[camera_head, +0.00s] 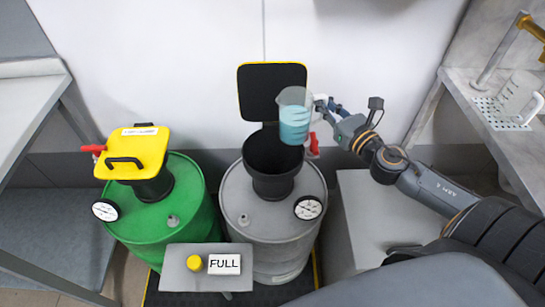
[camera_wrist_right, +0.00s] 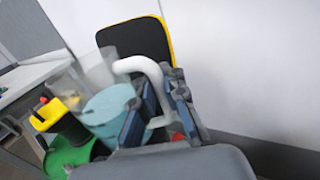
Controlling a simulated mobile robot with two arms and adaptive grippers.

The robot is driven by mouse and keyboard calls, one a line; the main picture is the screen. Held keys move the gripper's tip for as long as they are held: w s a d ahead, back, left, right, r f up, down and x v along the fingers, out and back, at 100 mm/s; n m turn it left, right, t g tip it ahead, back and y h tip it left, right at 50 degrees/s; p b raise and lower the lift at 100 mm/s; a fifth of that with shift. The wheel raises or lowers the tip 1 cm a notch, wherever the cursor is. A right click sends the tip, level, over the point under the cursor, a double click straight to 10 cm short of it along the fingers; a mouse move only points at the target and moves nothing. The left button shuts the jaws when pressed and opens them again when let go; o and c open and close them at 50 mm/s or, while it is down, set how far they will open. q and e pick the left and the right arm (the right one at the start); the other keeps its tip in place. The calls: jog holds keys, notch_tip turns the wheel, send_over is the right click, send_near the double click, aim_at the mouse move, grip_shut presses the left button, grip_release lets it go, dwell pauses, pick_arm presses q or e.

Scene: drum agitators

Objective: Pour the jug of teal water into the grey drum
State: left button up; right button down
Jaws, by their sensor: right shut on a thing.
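A clear jug of teal water (camera_head: 295,118) is held upright just above the right part of the grey drum's open black funnel (camera_head: 270,158). The grey drum (camera_head: 268,220) stands in the middle with its black, yellow-edged lid (camera_head: 270,88) swung up behind the funnel. My right gripper (camera_head: 322,108) is shut on the jug's handle, to the right of the jug. In the right wrist view the white handle (camera_wrist_right: 145,75) lies between the fingers, and the teal water (camera_wrist_right: 108,103) shows beyond. My left gripper is not in view.
A green drum (camera_head: 175,215) with a shut yellow lid (camera_head: 133,148) stands left of the grey drum. A small stand (camera_head: 195,280) in front bears a yellow button (camera_head: 194,263) and a "FULL" sign (camera_head: 224,264). Another clear jug (camera_head: 518,97) is on the right bench.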

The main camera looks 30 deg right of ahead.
pick_arm(q)
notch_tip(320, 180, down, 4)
jog(key=b, duration=0.3)
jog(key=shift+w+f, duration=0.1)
pick_arm(e)
jog(key=d, duration=1)
jog(key=shift+w+d+y, duration=0.2)
jog(key=shift+w+y, duration=0.2)
jog(key=shift+w, duration=0.05)
jog(key=shift+a+n, duration=0.1)
jog(key=shift+n, duration=0.2)
pick_arm(q)
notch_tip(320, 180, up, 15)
jog(key=p, duration=1.5)
pick_arm(e)
jog(key=w+a+r+n+g+h, duration=0.1)
jog(key=a+r+n, duration=0.3)
jog(key=a+n, duration=0.4)
jog(key=shift+r+n+g+h, duration=0.25)
jog(key=shift+n+g+h, duration=0.15)
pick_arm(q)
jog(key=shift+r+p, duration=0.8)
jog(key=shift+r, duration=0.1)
pick_arm(e)
jog(key=shift+w+a+n, duration=0.1)
jog(key=shift+a+n, duration=0.55)
jog(key=shift+n, duration=0.05)
